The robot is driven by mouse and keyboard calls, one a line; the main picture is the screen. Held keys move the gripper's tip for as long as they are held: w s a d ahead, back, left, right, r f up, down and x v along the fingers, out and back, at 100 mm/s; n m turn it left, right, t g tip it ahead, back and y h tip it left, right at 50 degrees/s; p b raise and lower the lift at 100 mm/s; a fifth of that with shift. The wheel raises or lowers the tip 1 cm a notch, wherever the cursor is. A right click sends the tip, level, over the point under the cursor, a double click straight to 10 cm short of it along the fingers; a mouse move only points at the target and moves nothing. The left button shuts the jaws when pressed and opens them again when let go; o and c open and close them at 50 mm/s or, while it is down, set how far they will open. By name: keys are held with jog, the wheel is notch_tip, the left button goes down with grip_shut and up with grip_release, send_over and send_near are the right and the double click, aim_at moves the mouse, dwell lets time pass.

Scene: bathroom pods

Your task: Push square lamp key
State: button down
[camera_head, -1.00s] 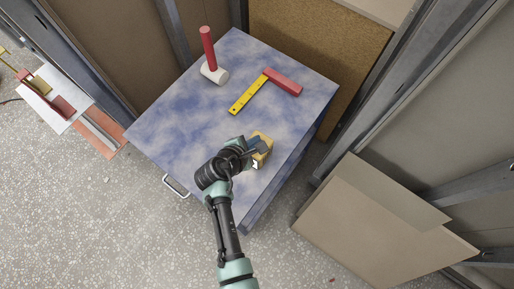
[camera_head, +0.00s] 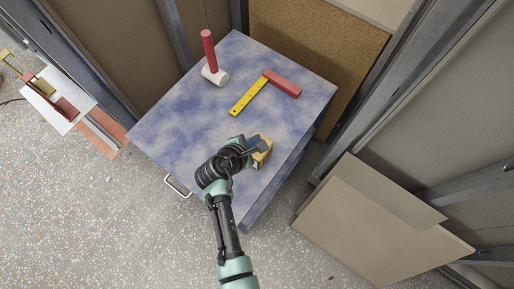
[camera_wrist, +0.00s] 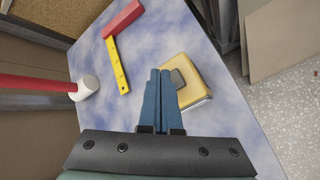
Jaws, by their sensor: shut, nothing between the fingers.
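The lamp is a small yellow box (camera_head: 264,158) on the blue mottled tabletop, near its right front side. In the wrist view the yellow lamp (camera_wrist: 193,92) lies just right of my fingers, with a grey square key (camera_wrist: 179,79) on its upper face. My gripper (camera_head: 262,145) is over the lamp in the head view, hiding part of it. In the wrist view my gripper (camera_wrist: 160,72) has its blue fingers shut together and empty, with the tips beside the key's left edge. I cannot tell whether they touch the lamp.
A red and yellow try square (camera_head: 250,98) and a red-handled white mallet (camera_head: 215,74) are farther back on the blue cabinet top (camera_head: 185,120). Metal studs and panels stand behind. A leaning cardboard-coloured panel (camera_head: 375,220) is at right. The tabletop left of my arm is bare.

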notch_tip(320, 180, up, 5)
jog(key=p, duration=0.5)
jog(key=shift+r, duration=0.2)
